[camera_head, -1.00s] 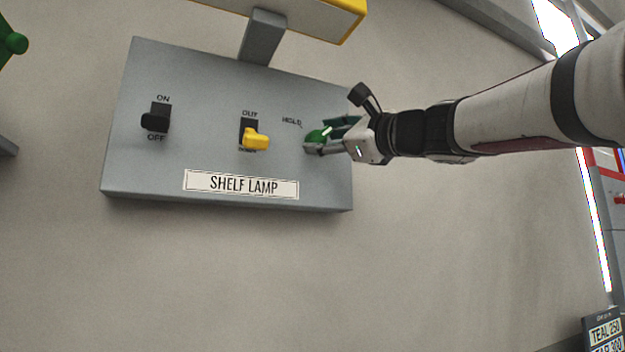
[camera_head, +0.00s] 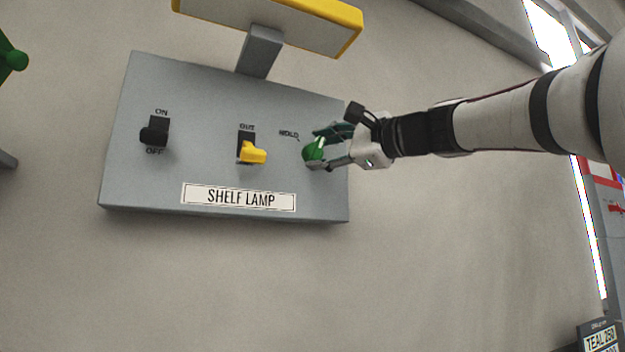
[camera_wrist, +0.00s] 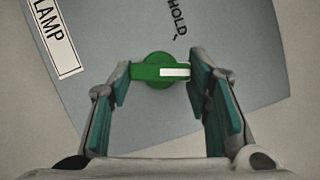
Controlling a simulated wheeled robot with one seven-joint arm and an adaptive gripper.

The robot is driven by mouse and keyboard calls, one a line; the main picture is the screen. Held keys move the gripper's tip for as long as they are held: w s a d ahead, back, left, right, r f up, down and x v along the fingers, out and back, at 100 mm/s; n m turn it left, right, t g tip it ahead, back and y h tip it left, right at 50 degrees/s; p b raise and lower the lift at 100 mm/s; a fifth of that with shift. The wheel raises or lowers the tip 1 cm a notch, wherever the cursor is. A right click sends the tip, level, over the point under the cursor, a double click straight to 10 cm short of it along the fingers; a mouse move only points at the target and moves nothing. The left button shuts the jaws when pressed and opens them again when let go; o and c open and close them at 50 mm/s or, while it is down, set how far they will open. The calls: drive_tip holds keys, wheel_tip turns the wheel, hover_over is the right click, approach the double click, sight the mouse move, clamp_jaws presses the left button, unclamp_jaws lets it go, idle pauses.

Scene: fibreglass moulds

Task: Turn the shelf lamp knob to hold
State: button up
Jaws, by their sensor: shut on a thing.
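The shelf lamp panel (camera_head: 200,110) is a grey box on the wall with a "SHELF LAMP" label (camera_head: 238,197). Its green knob (camera_head: 313,149) is at the right side, below and right of the word HOLD (camera_head: 289,134). My gripper (camera_head: 318,148) reaches in from the right with its fingers around the knob. In the wrist view the green knob (camera_wrist: 153,72) sits between the fingers of my gripper (camera_wrist: 160,77), which is shut on it. The knob's white pointer line (camera_wrist: 174,72) points right in that view, not at the HOLD mark (camera_wrist: 177,20).
A black ON/OFF switch (camera_head: 154,131) and a yellow OUT switch (camera_head: 252,152) are left of the knob on the same panel. A yellow-edged lamp box (camera_head: 275,27) stands above on a grey post. Another green knob (camera_head: 14,60) is at the far left. The wall below is clear.

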drive_tip(key=n+p, duration=0.1)
drive_tip(key=n, duration=0.1)
drive_tip(key=n+g+h+p, duration=0.1)
drive_tip(key=n, duration=0.1)
drive_tip(key=n+g+p, duration=0.1)
drive_tip(key=n, duration=0.1)
drive_tip(key=shift+s+r+h, duration=0.1)
drive_tip(key=shift+r+h, duration=0.2)
drive_tip(key=n+h+p, duration=0.1)
drive_tip(key=n+p, duration=0.1)
drive_tip(key=n, duration=0.1)
drive_tip(key=shift+a+p, duration=0.1)
drive_tip(key=shift+p, duration=0.2)
drive_tip(key=shift+n+h+p, duration=0.75)
drive_tip(key=shift+n+h, duration=0.05)
drive_tip(key=shift+n, duration=0.3)
drive_tip(key=o, duration=1.2)
drive_tip(key=shift+c, duration=0.2)
drive_tip(key=shift+r, duration=0.1)
drive_tip(key=shift+s+r, duration=0.1)
drive_tip(key=shift+s, duration=0.1)
drive_tip(key=v, duration=1.1)
drive_tip(key=shift+d+r, duration=0.25)
drive_tip(key=shift+d, duration=0.05)
